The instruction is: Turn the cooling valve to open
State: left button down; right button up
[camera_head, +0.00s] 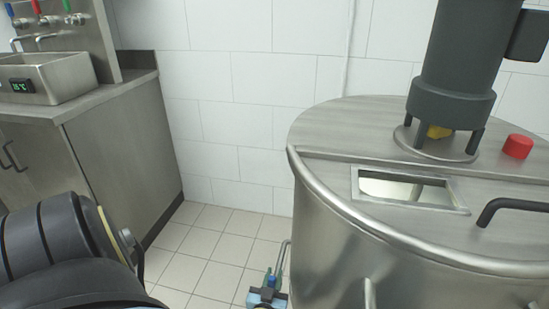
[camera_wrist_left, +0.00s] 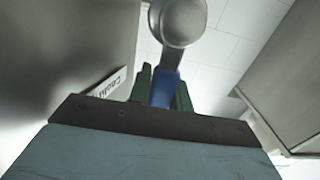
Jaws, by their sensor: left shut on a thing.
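The cooling valve's blue handle (camera_wrist_left: 166,88) shows in the left wrist view, below a round grey metal pipe part (camera_wrist_left: 180,20). My left gripper (camera_wrist_left: 164,90) has its green fingers on either side of the handle and is shut on it. A white label with partly hidden text reading "Cooli" (camera_wrist_left: 108,84) is on the metal wall beside it. In the head view my left gripper (camera_head: 272,280) is low beside the steel tank, next to a thin metal pipe (camera_head: 283,255). My right gripper is not in view.
The round steel tank (camera_head: 330,240) fills the right side, with a dark motor column (camera_head: 455,75), a red button (camera_head: 517,146) and an open hatch (camera_head: 410,188) on top. A steel counter with a sink (camera_head: 60,75) stands at left. Tiled floor (camera_head: 215,245) lies between.

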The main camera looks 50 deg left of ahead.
pick_arm(q)
jog(key=c, duration=1.3)
grip_release()
jog(key=shift+s+d, duration=0.2)
jog(key=p+v, duration=0.2)
jog(key=v, duration=1.1)
jog(key=shift+w+p, duration=0.1)
jog(key=shift+p, duration=0.25)
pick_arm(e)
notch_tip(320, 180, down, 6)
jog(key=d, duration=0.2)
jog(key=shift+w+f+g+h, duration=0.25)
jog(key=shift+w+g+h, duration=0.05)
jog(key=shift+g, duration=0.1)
